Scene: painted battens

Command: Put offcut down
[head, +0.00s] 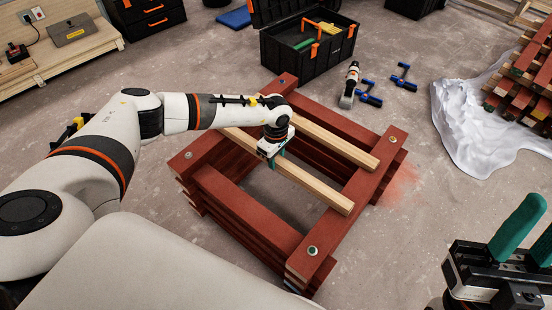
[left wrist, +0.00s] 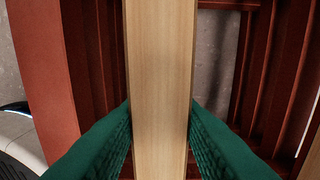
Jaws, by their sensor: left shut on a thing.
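A pale wooden batten (head: 315,187), the likely offcut, spans the red stacked frame (head: 235,205). Its near right end is over the frame's right beam; I cannot tell whether it touches. My left gripper (head: 272,161) is shut on this batten near its middle. In the left wrist view the batten (left wrist: 160,80) runs upright between the two green fingers (left wrist: 160,140). A second pale batten (head: 340,145) lies roughly parallel behind it. My right gripper (head: 528,248), partly cut off at the lower right, has its green fingers apart with nothing between them.
A black toolbox (head: 308,65) stands open behind the frame. Hand tools and blue clamps (head: 370,98) lie on the floor beside it. A white sheet (head: 470,125) and a stack of red battens (head: 525,85) are at the right.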

